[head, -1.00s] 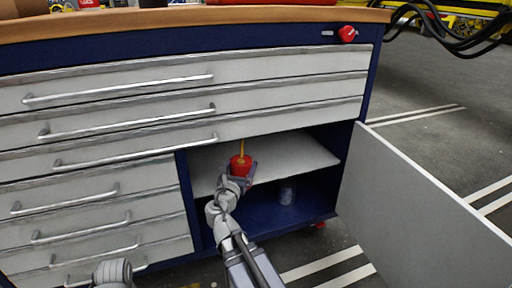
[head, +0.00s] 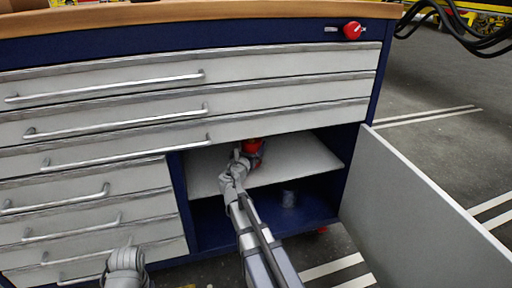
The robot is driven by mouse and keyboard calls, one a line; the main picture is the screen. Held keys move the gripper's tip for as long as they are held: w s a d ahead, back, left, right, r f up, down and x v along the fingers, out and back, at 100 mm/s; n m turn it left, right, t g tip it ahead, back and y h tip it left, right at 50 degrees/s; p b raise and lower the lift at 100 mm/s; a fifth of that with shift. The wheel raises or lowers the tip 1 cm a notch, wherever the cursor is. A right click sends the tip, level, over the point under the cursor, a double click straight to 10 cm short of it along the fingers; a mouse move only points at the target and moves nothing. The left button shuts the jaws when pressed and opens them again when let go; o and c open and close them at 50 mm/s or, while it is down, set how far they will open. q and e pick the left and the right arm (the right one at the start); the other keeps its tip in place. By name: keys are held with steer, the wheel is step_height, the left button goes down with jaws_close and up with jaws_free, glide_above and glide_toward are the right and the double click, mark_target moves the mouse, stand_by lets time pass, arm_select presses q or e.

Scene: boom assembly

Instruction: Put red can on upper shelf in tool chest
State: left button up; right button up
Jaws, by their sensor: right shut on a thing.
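The red can (head: 252,146) is inside the open cabinet of the tool chest (head: 187,210), just above or on the upper shelf (head: 300,160). I cannot tell whether its base touches the shelf. My right gripper (head: 248,158) is shut on the can and reaches into the upper compartment. The can's top is partly hidden by the drawer edge above, and the gripper covers its lower part. My left arm shows only as a grey link at the bottom left; its gripper is out of view.
The cabinet door (head: 425,215) stands open to the right. The upper shelf is clear to the right of the red can. Closed drawers with long handles (head: 120,123) fill the left and top.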

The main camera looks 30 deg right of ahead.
steer(key=shift+w+d+f+b, duration=0.1)
steer(key=shift+d+f+b, duration=0.15)
steer(key=shift+f+b, duration=0.55)
steer(key=shift+a, duration=0.25)
steer(key=shift+f, duration=0.1)
steer(key=o, duration=1.4)
steer(key=shift+c, duration=0.2)
steer(key=shift+r, duration=0.3)
steer(key=v, duration=1.2)
steer(key=shift+f, duration=0.15)
